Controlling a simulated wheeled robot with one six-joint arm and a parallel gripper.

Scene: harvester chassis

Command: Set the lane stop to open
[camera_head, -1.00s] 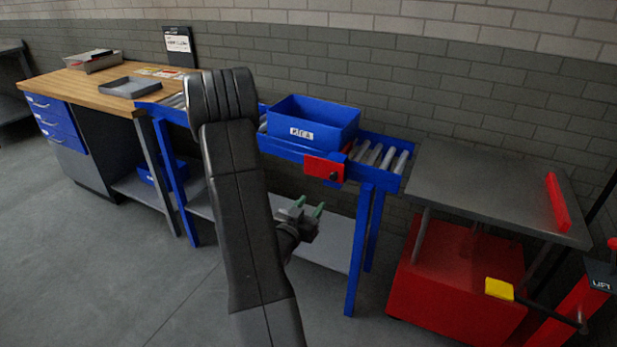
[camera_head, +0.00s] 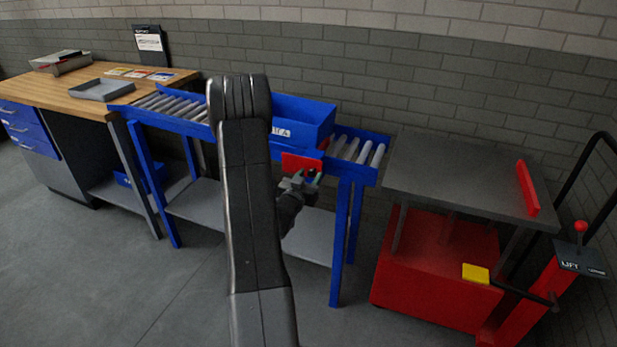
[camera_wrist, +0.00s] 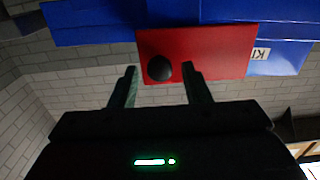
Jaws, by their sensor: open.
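The lane stop is a red plate (camera_head: 300,163) on the front rail of the blue roller conveyor (camera_head: 352,170), near its right end. In the wrist view the red plate (camera_wrist: 210,50) carries a round black knob (camera_wrist: 159,68). My gripper (camera_head: 302,180) is just in front of the plate and partly covers its lower right area. In the wrist view my open gripper (camera_wrist: 158,75) has one finger on each side of the knob, with nothing clearly gripped. Whether the fingers touch the plate cannot be told.
A blue bin (camera_head: 305,120) stands on the rollers behind the plate, partly hidden by my arm. A red lift cart (camera_head: 435,265) with a grey top (camera_head: 460,180) stands at the right. A wooden workbench (camera_head: 60,88) stands at the left. The floor in front is clear.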

